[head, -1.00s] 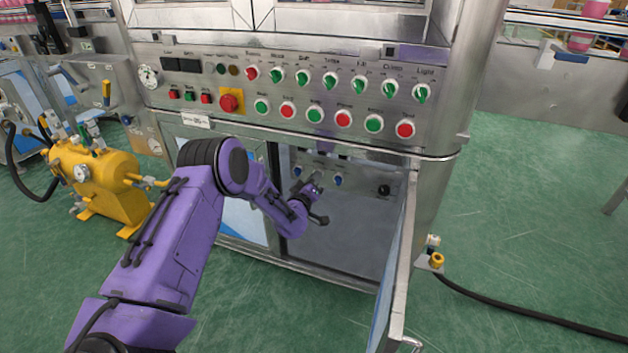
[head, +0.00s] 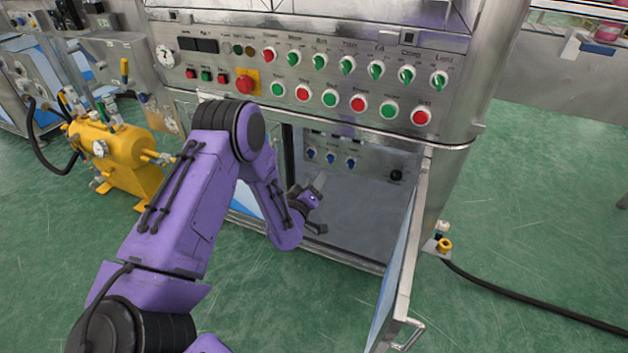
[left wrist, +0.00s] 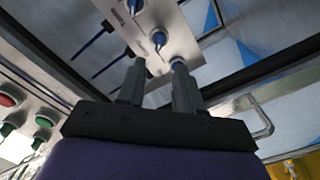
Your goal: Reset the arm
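My left gripper (head: 320,204) is at the open lower cabinet of the steel machine, below and in front of a small inner panel. Its two fingers are apart with nothing between them; the left wrist view shows them apart too (left wrist: 158,85). The inner panel carries several blue knobs (head: 331,158), and a blue knob (left wrist: 158,38) shows just beyond the fingertips in the left wrist view. The fingers look clear of the knobs in the head view. My right gripper is in neither view.
The open cabinet door (head: 408,262) stands close to the right of my left gripper. The front control panel (head: 310,75), with several green and red switches and buttons, is above. A yellow tank (head: 125,150) stands at left, and a black hose (head: 530,298) lies on the floor at right.

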